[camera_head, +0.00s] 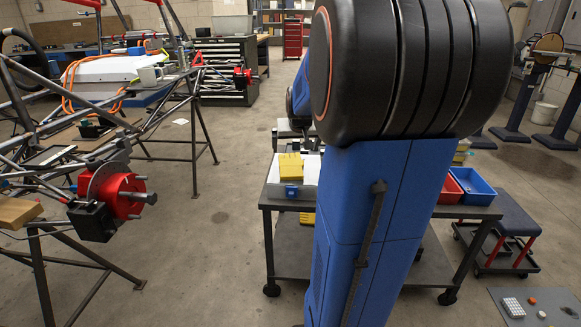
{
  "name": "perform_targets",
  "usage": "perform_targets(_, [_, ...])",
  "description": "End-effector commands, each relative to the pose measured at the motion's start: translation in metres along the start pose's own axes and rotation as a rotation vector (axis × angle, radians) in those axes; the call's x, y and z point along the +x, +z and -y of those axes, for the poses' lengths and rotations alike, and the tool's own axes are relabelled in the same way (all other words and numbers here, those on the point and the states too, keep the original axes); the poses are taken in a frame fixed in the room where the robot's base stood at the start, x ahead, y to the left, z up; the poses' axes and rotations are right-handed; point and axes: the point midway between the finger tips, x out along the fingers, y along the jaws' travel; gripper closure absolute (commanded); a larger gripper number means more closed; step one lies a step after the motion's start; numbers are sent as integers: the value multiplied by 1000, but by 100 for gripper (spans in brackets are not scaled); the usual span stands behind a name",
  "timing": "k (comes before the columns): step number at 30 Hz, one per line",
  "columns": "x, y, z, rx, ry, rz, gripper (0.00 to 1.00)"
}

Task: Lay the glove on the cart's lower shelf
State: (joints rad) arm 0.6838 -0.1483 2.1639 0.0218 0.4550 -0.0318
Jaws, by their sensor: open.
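The cart (268,208) stands right of centre, with a dark frame on casters. A smaller yellow piece (307,218) shows below the top, partly behind my arm. I make out no clear glove. My arm reaches away over the cart, and I cannot make out my gripper's fingers behind it.
Red (449,189) and blue (472,186) bins sit at the cart's right end. A low wheeled stool (507,222) stands beside it. The tube chassis with a red hub (125,195) fills the left. Open floor lies between chassis and cart.

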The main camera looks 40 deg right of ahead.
Motion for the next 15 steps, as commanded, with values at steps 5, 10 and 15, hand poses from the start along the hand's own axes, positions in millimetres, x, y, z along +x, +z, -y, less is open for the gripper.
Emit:
perform_targets(5, [30, 1, 0, 0, 0, 3, 0])
perform_targets(10, [55, 1, 0, -1, 0, 3, 0])
perform_targets(15, [69, 1, 0, -1, 0, 1, 0])
